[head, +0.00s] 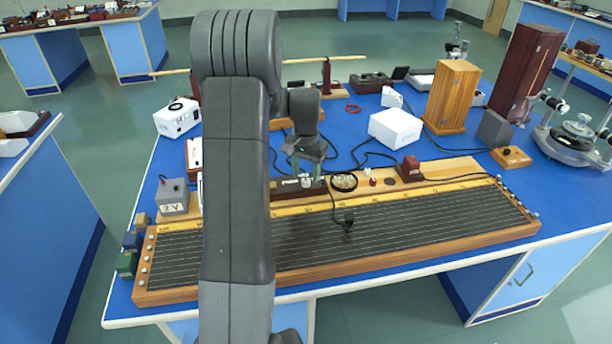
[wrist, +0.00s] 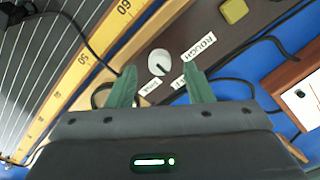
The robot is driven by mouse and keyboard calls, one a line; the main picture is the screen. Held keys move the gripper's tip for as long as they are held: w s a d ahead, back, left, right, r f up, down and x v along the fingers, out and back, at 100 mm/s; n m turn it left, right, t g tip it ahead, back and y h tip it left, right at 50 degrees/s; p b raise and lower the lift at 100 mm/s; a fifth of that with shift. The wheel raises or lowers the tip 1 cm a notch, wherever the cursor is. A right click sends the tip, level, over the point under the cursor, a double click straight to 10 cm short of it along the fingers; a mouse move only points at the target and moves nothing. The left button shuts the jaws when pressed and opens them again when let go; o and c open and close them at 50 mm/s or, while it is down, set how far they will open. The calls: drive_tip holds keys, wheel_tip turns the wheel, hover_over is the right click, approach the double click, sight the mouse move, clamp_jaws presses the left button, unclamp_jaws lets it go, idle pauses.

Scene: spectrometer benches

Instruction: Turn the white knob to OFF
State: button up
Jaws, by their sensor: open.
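The white knob (wrist: 160,61) is round with a short dark mark on its face. It sits on a dark brown panel (wrist: 205,28) with white labels; one reads ROUGH, and the smaller ones by the fingers are hard to read. I cannot make out an OFF marking. My gripper (wrist: 159,70) is open, with one green finger on each side of the knob in the picture. Contact cannot be told. In the head view my gripper (head: 306,174) hangs just above the knob (head: 306,182), behind the wired board.
A long wooden board with wires (head: 340,238) lies along the bench front. A small dish (head: 344,183), a red block (head: 409,168) and black cables are to the right. A white box (head: 395,127) stands behind. An olive square piece (wrist: 233,11) is on the panel.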

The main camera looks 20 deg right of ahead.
sight(306, 180)
wheel_tip(306, 180, up, 12)
idle(0.3)
drive_tip(key=shift+f, duration=0.15)
wheel_tip(306, 180, down, 14)
drive_tip(key=shift+r, duration=0.2)
idle(0.4)
drive_tip(key=shift+r, duration=0.1)
drive_tip(key=n+p, duration=0.1)
drive_tip(key=n, duration=0.4)
drive_tip(key=shift+n, duration=0.4)
drive_tip(key=n+p, duration=0.2)
drive_tip(key=n, duration=0.4)
wheel_tip(306, 180, up, 11)
drive_tip(key=b, duration=0.1)
idle(1.8)
